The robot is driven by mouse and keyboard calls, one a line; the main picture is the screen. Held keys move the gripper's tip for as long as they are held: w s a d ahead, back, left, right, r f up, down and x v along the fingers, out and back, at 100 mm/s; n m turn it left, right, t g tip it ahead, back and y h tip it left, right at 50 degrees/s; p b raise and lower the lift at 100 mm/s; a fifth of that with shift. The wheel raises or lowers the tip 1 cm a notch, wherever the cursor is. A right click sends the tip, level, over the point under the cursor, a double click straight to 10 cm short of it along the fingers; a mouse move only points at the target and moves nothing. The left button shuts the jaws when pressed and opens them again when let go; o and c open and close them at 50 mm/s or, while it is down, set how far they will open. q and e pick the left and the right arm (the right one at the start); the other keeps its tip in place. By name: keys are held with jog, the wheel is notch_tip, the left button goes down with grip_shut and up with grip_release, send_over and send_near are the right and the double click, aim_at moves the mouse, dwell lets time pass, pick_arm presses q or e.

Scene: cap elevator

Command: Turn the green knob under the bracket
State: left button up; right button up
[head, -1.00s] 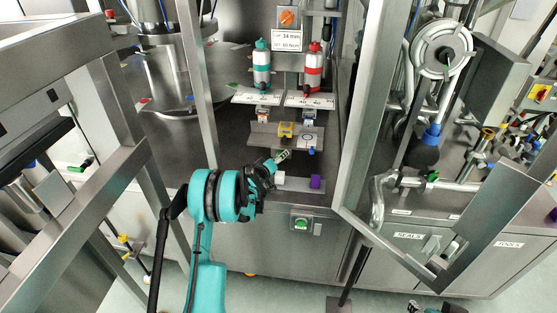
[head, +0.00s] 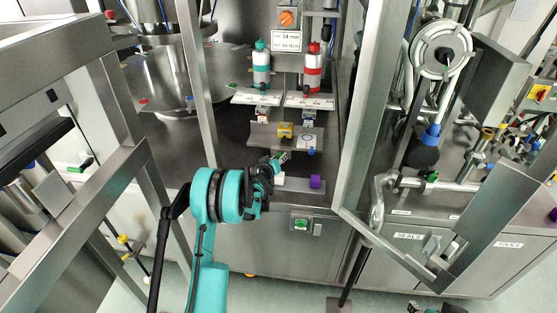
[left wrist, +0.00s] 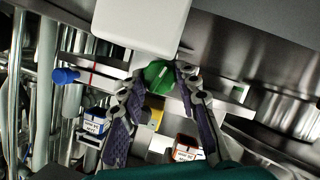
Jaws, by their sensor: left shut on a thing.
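The green knob (left wrist: 158,77) shows in the left wrist view just below a white block (left wrist: 143,25); it has a pale line on its face. My left gripper (left wrist: 157,82) is shut on the knob, one finger on each side of it. In the head view the same gripper (head: 278,162) is at the front of the steel bench, by the white block (head: 279,181); the knob is hidden there. Which part is the bracket is not clear. A dark piece at the bottom edge seems to be my right gripper (head: 423,307), mostly cut off.
Behind the gripper stand a steel plate with a yellow block (head: 286,130), a teal-capped bottle (head: 261,68) and a red bottle (head: 313,70). A purple piece (head: 315,182) is to the right. Steel frame posts (head: 362,110) flank the workspace.

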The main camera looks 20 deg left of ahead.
pick_arm(q)
jog(key=m, duration=0.1)
jog(key=m+y, duration=0.1)
jog(key=shift+d+m+g+y, duration=0.2)
jog(key=shift+m+g+y, duration=0.1)
jog(key=shift+w+d+m+g+y+b, duration=0.1)
jog(key=shift+m+g+y+b, duration=0.2)
jog(key=shift+m+y+b, duration=0.65)
jog(key=m+y, duration=0.1)
jog(key=m, duration=0.2)
jog(key=shift+d+y, duration=0.1)
jog(key=shift+y, duration=0.15)
jog(key=shift+m+y+b, duration=0.8)
jog(key=shift+m, duration=0.45)
jog(key=o, duration=1.2)
jog(key=shift+c, duration=0.2)
